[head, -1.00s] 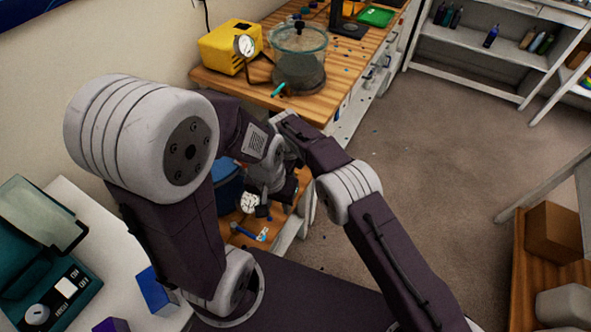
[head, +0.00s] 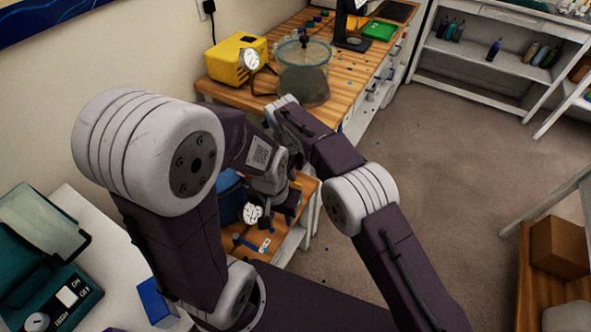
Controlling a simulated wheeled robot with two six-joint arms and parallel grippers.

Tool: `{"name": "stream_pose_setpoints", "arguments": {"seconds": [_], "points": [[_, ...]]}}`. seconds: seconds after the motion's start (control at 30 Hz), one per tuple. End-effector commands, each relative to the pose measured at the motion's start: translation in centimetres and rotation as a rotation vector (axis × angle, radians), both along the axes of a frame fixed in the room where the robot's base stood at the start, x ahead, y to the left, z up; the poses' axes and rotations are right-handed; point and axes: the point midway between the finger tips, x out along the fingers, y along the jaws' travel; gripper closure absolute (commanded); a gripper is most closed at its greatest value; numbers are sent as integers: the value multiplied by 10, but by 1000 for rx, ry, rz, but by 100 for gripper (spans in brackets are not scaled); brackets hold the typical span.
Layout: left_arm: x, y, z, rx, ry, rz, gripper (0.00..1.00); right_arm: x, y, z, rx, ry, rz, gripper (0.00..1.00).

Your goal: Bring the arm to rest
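My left arm comes in from the left past a large pale joint and reaches down to my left gripper (head: 287,203), over a low wooden shelf. Its dark fingers are small and partly hidden, so its opening is unclear. My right arm rises from the lower right. Its wrist end, near my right gripper (head: 284,104), is at the front edge of the wooden bench (head: 352,110), below the glass chamber. The fingers there are not clearly visible. I see nothing clearly held by either gripper.
A lidded glass chamber (head: 303,82) and a yellow pump (head: 229,58) with a gauge stand on the bench. A green tray (head: 379,31) is farther back. A teal machine (head: 50,285) and a blue box (head: 156,303) are at lower left.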

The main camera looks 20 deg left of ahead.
Motion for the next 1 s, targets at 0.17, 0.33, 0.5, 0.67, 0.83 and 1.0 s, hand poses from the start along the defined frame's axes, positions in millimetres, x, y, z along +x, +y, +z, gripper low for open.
{"name": "stream_pose_setpoints", "arguments": {"seconds": [0.17,0.33,0.5,0.67,0.83,1.0], "points": [[0,0,0,0,0,0,64,0,0,0,0,0,0,67],[0,0,3,0,0,0,64,13,-12,6,5,-5,-33,67],[0,0,13,0,0,0,64,72,-77,83,73,-75,-192,67],[0,0,24,0,0,0,64,81,-200,135,65,-54,-367,67],[0,0,33,0,0,0,64,32,-311,145,17,5,-192,67],[0,0,40,0,0,0,64,-52,-371,120,-37,70,231,67]]}}
